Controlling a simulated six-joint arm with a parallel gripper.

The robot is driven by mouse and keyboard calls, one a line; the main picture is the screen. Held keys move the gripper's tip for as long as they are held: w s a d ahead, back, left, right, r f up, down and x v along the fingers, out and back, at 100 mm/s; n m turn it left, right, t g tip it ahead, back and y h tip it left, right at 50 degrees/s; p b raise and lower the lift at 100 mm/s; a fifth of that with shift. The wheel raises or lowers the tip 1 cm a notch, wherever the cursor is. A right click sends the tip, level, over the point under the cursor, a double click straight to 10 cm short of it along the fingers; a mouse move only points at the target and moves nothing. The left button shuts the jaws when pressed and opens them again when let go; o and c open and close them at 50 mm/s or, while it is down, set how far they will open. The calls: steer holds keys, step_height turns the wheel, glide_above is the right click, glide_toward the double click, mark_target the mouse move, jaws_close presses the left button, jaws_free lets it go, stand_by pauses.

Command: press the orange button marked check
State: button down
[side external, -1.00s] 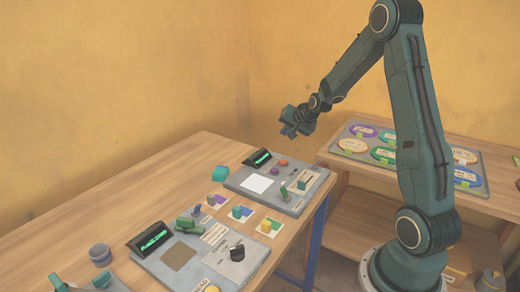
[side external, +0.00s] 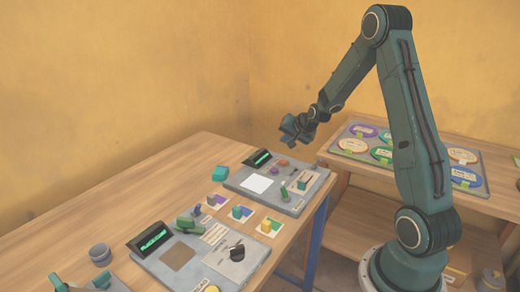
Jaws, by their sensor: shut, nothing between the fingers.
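A small orange button (side external: 283,162) sits near the back edge of the far grey panel (side external: 240,183). Its marking is too small to read. A reddish-purple knob or button (side external: 270,171) stands just left of it and nearer. My gripper (side external: 292,137) is shut and empty. In the picture it shows above the orange button and is clear of the panel. Its fingertips point down and to the left. The exact gap between fingertips and button cannot be told from this view.
The far panel also bears a lit display (side external: 257,158), a white square (side external: 257,184) and small levers (side external: 284,194). A second grey panel (side external: 205,262) lies nearer, with coloured blocks between them. A teal block (side external: 220,173) lies left of the far panel. A tray of discs (side external: 405,150) stands behind.

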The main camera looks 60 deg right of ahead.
mark_target(285, 163)
steer(key=shift+f, duration=3)
steer(key=shift+f, duration=0.8)
stand_by(0.7)
steer(key=shift+r, duration=0.1)
stand_by(0.3)
steer(key=shift+r, duration=0.75)
steer(key=shift+r, duration=2.5)
